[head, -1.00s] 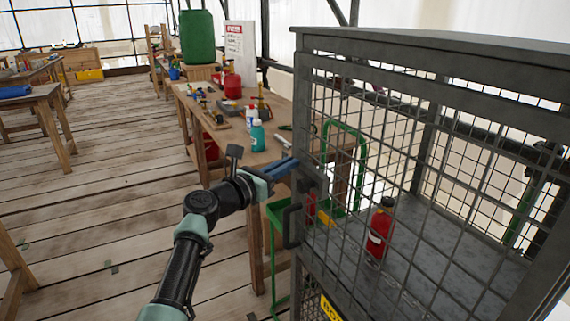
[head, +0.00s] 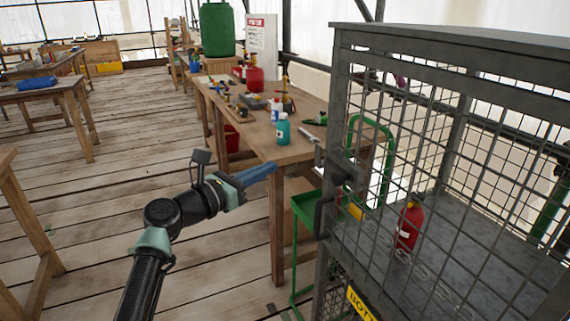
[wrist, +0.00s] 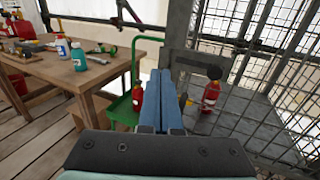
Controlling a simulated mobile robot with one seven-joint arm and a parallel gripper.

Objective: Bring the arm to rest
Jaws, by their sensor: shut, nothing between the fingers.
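My gripper (head: 258,174) has blue fingers and is at the end of my raised arm in the head view. It is shut with nothing held. It is in the air in front of the near end of the wooden workbench, left of the grey mesh cage and apart from its frame. In the wrist view the two blue fingers (wrist: 160,100) lie side by side, pointing forward toward the green trolley and the cage.
The grey mesh cage (head: 440,55) stands at right with a red bottle (head: 409,224) inside. The workbench (head: 290,152) carries a teal bottle (head: 283,130) and tools. A green trolley (head: 303,205) stands between them. The plank floor (head: 130,190) at left is open.

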